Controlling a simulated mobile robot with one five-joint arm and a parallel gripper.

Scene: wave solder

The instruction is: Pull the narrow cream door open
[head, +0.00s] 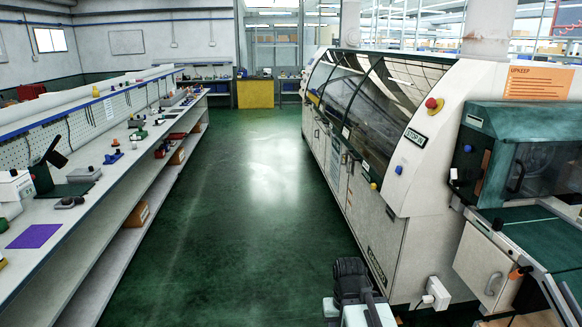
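The long cream machine (375,215) stands on the right side of the aisle, with several cream door panels along its lower side. A narrow cream panel (334,160) is set in that side, seen at a steep angle. Another cream door (484,262) with a handle sits under the green-topped unit at the right; it looks shut. I cannot tell for certain which one is the narrow door. My dark arm end (352,275) shows at the bottom centre, in front of the machine and apart from these doors. Its fingers cannot be made out.
A long workbench (120,185) with shelves and small parts runs down the left. The green floor (235,220) between is clear. A white box (438,293) juts from the machine's low front corner. A yellow cabinet (255,93) stands at the far end.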

